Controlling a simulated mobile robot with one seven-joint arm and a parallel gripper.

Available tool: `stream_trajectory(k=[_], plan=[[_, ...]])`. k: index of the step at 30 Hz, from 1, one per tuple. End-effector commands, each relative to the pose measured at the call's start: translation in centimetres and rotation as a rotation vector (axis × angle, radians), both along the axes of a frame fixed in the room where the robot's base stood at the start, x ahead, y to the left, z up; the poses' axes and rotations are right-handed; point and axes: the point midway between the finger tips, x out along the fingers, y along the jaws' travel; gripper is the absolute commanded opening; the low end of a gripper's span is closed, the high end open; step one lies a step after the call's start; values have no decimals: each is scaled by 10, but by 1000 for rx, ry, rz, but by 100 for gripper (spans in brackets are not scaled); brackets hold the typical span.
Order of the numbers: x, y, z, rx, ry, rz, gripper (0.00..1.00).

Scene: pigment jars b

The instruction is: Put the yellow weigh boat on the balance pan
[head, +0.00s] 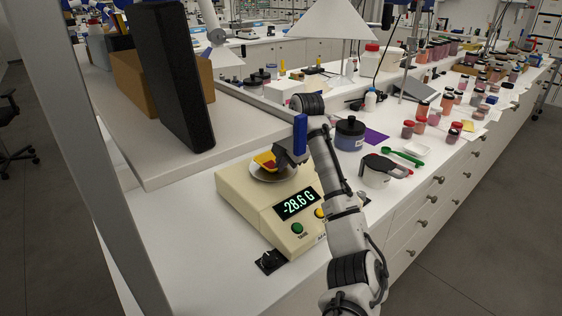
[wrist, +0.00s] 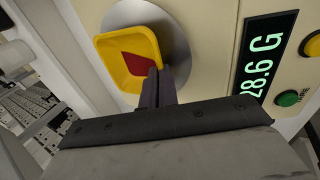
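The yellow weigh boat (head: 264,160) holds dark red pigment. It is over the round metal balance pan (head: 272,177), and in the wrist view the boat (wrist: 112,65) covers part of the pan (wrist: 181,52). My gripper (head: 282,161) has its fingers close together at the boat's near edge; in the wrist view the fingertips (wrist: 157,83) appear shut on its rim. I cannot tell whether the boat's bottom touches the pan. The cream balance (head: 245,203) reads -28.6 G.
A dark upright panel (head: 170,75) stands on the raised shelf at left, close to the balance. Many pigment jars stand farther back. The counter left of the balance is clear.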

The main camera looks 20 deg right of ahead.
Motion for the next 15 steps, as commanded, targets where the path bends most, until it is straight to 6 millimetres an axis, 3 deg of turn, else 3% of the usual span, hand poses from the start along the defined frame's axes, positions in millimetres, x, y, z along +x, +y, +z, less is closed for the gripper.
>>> stream_trajectory(k=[7,12,15], plan=[[0,0,-2,0,0,1,0],[0,0,-1,0,0,1,22],[0,0,-1,0,0,1,23]])
